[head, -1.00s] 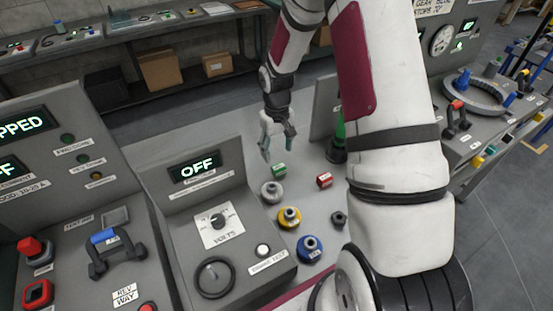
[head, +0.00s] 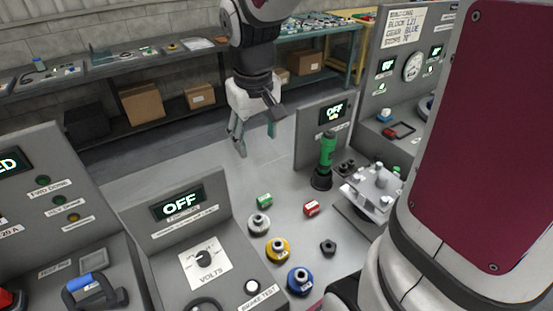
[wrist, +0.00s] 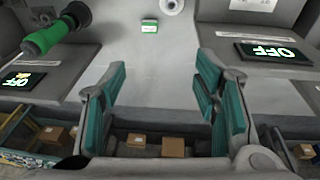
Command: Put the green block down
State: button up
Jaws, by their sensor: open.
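The green block (head: 264,200) rests on the grey bench top, behind the silver knob-shaped part and left of the red block. It also shows in the wrist view (wrist: 149,26), near the top, lying flat with a white label. My gripper (head: 257,148) is open and empty, raised above the bench toward its back edge, beyond the green block and apart from it. In the wrist view my gripper's teal fingers (wrist: 160,85) stand wide apart with nothing between them.
A red block (head: 311,208), a silver knob part (head: 259,224), a yellow one (head: 277,250), a blue one (head: 300,280) and a dark nut (head: 328,247) stand nearby. A green-handled tool (head: 326,160) stands upright at right. A metal fixture (head: 374,190) and OFF panels flank the bench.

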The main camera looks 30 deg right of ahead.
jog(key=s+a+r+t, duration=0.1)
jog(key=s+a+r, duration=0.1)
jog(key=s, duration=0.5)
jog(key=s+a+r+t, duration=0.1)
jog(key=s+a+r, duration=0.2)
jog(key=s+r, duration=0.2)
jog(key=s, duration=0.3)
jog(key=shift+s+t+y, duration=0.15)
jog(key=shift+t+y, duration=0.25)
jog(key=shift+s+a, duration=0.2)
jog(key=shift+s, duration=0.25)
jog(key=shift+c, duration=0.7)
jog(key=m+g+y+b, duration=0.3)
jog(key=m+g+y, duration=0.1)
jog(key=m, duration=0.9)
send_over(265, 197)
jog(key=s+a, duration=0.2)
jog(key=s, duration=0.2)
notch_tip(265, 197, down, 13)
jog(key=w+d+f+m+g, duration=0.1)
jog(key=w+d+f+m, duration=0.1)
jog(key=d+f+m, duration=0.3)
jog(key=w+d+f, duration=0.2)
jog(key=f, duration=0.5)
jog(key=shift+y, duration=0.3)
jog(key=p+x, duration=0.1)
jog(key=x, duration=1.1)
jog(key=shift+a+f, duration=0.1)
jog(key=shift+f, duration=0.25)
grip_shut()
